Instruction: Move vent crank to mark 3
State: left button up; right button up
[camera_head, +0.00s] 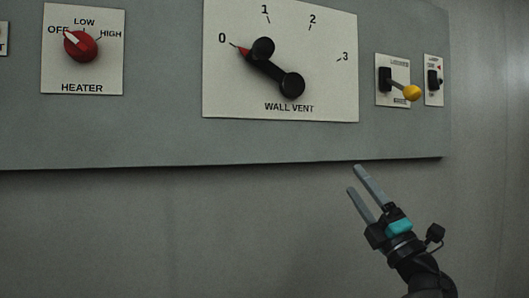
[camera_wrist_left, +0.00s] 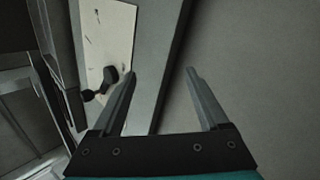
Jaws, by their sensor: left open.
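The vent crank (camera_head: 275,68) is black, on the white WALL VENT plate (camera_head: 225,95) with marks 0 to 3. Its arm runs between a round end at lower right and a round end at upper left. A red pointer tip at the upper-left end points at 0. Mark 3 (camera_head: 345,57) is at the plate's right. My left gripper (camera_head: 353,178) is open and empty, below the panel's lower edge and to the lower right of the crank, apart from it. In the left wrist view the crank (camera_wrist_left: 108,78) shows left of the fingers. My right gripper is not in view.
A red heater knob (camera_head: 81,45) is on the panel (camera_head: 160,130) to the left, pointing near OFF. At right are a lever with a yellow knob (camera_head: 412,93) and a small black switch (camera_head: 433,81). The wall below the panel is bare.

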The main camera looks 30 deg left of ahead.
pick_arm(q)
jog(key=s+a+r+n+g+p, duration=0.1)
jog(key=s+r+n+g, duration=0.45)
jog(key=r, duration=0.25)
jog(key=s+a+r+n+g+p, duration=0.1)
jog(key=s+r+n+g, duration=0.3)
jog(key=r+n, duration=0.35)
jog(key=n+h+p, duration=0.1)
jog(key=n+h, duration=0.3)
send_near(270, 45)
jog(key=shift+t, duration=0.25)
jog(key=x, duration=1.1)
jog(key=shift+a+f+p, duration=0.1)
jog(key=shift+a+p, duration=0.2)
jog(key=shift+p, duration=0.1)
jog(key=shift+c, duration=0.2)
grip_shut()
